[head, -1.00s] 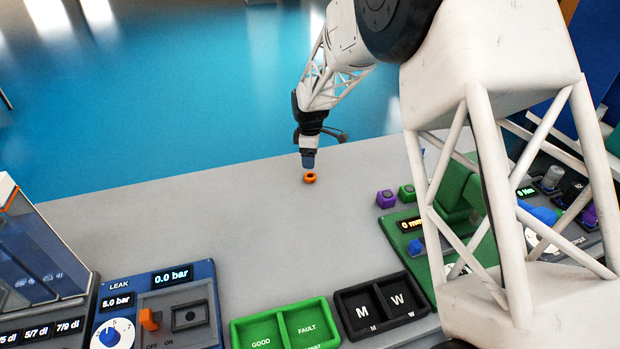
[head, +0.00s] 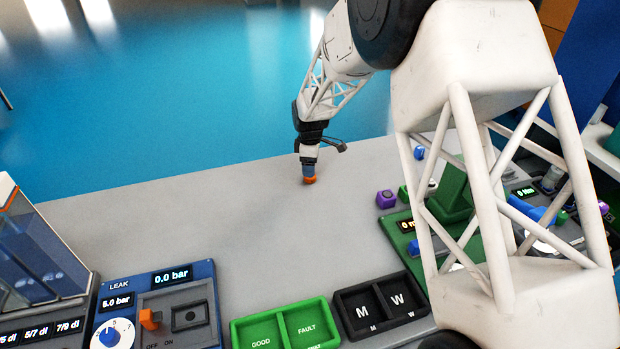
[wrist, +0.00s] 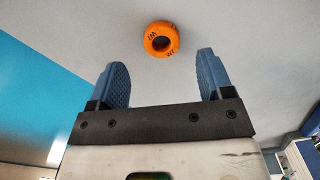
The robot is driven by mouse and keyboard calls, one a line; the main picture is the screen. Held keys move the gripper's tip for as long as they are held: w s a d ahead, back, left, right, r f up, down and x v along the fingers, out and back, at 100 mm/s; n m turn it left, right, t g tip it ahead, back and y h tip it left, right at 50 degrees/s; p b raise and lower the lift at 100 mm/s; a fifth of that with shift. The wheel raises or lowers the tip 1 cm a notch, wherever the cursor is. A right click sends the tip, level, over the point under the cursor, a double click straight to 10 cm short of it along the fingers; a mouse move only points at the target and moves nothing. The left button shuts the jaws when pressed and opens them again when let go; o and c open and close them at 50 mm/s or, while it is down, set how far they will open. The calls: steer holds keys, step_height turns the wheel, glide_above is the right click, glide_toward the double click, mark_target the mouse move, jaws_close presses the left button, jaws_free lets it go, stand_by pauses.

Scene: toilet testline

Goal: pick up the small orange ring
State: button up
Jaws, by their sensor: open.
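The small orange ring (head: 310,181) lies on the grey table near its far edge. In the wrist view the ring (wrist: 150,39) shows dark lettering and a dark centre hole. My gripper (head: 308,171) points down at the ring, and its fingertips overlap it in the head view. In the wrist view my gripper (wrist: 163,72) is open, with two blue fingers apart and nothing between them. The ring appears beyond the fingertips, roughly between their lines. Whether a finger touches the ring I cannot tell.
A purple block (head: 386,199) and a green block stand to the right of the ring. A green two-part tray (head: 283,327) and a black tray (head: 381,308) lie at the front. A leak panel (head: 155,305) is front left. The table around the ring is clear.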

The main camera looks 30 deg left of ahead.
steer(key=shift+s+d+f, duration=0.1)
steer(key=shift+f, duration=2.15)
steer(key=c, duration=1)
steer(key=shift+r, duration=0.15)
steer(key=shift+r, duration=1.45)
steer(key=shift+s+d+r, duration=0.15)
steer(key=shift+s+r, duration=0.05)
steer(key=shift+r, duration=0.05)
steer(key=s+d, duration=0.3)
steer(key=s, duration=0.1)
steer(key=s+d+r, duration=0.1)
steer(key=s+d, duration=0.2)
steer(key=s, duration=0.1)
steer(key=s+d, duration=0.4)
steer(key=shift+r, duration=0.15)
